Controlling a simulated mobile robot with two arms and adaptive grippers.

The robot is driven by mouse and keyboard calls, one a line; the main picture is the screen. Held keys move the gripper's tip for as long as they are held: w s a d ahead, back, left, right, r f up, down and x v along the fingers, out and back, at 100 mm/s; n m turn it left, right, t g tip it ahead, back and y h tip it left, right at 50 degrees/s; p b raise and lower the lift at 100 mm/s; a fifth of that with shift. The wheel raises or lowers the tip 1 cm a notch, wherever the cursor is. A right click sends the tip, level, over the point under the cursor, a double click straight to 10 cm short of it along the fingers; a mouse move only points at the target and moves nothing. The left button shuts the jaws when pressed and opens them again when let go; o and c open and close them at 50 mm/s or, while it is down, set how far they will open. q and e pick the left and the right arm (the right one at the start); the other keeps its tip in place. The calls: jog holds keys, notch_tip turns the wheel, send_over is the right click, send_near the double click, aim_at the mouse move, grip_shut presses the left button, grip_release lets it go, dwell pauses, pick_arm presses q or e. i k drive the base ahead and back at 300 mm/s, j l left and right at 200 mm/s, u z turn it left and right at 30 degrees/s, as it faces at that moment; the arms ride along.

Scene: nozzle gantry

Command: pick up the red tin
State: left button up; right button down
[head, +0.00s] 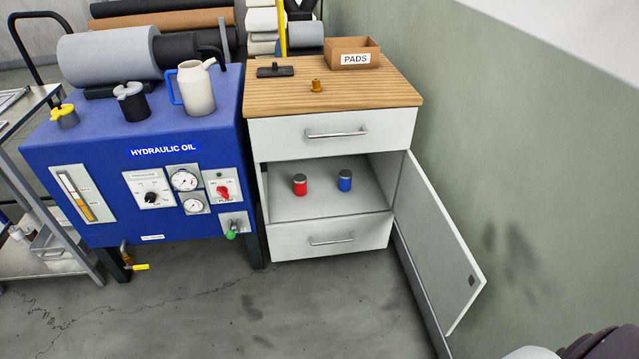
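The red tin (300,186) stands upright on the shelf (325,207) in the open middle compartment of the white cabinet (285,241). It has a dark top. A blue tin (345,181) of similar size stands to its right, apart from it. The cabinet door (438,245) is swung open to the right, so the front of the compartment is uncovered. Neither of my grippers can be made out in the head view. Only a white and dark part shows at the bottom right corner, with no fingertips visible.
Closed drawers lie above (375,128) and below (362,238) the compartment. The open door juts out on the right near the green wall (540,160). The blue hydraulic oil tank (90,160) stands directly left. The floor (270,310) in front is clear.

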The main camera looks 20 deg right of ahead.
aim_at(300, 180)
jog(key=i, duration=0.9)
